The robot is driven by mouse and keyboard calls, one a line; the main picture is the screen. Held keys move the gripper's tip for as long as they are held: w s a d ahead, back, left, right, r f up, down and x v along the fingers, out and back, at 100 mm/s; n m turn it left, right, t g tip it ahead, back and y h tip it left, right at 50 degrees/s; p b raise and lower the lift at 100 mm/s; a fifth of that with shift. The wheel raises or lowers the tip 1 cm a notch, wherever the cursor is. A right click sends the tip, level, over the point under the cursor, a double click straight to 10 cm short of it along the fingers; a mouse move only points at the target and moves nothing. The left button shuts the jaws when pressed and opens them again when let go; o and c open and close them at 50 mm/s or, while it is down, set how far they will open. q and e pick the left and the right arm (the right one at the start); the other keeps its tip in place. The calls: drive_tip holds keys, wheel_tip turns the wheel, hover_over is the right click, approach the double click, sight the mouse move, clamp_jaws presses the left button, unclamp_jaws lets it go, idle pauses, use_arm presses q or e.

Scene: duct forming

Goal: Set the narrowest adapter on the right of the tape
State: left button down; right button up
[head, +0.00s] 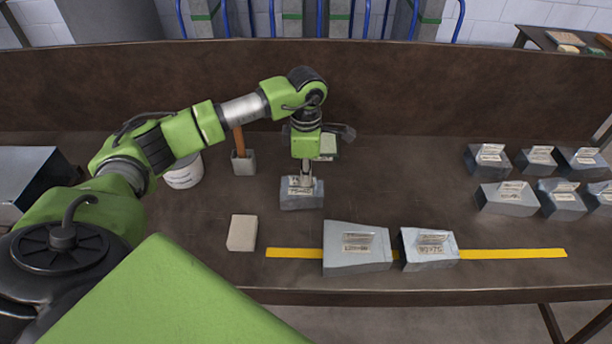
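A yellow tape (512,253) runs along the front of the bench. A larger grey adapter (357,262) sits across its middle, and a smaller one (430,254) sits just right of it. Both have upright label tabs. Another small grey adapter (302,200) is behind the tape, left of its middle. My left gripper (306,186) points straight down at this adapter's label tab. The fingers look close together there, but the tab and fingers overlap, so their grip is unclear. My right gripper is not in view.
Several grey adapters with label tabs (508,199) stand in two rows at the right. The tape's right end is bare.

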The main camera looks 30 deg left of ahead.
use_arm(q)
wheel_tip(320, 180, up, 8)
drive_tip(key=p, duration=0.4)
drive_tip(key=shift+f, duration=0.2)
drive_tip(key=shift+r+p, duration=0.3)
drive_tip(key=shift+r, duration=0.1)
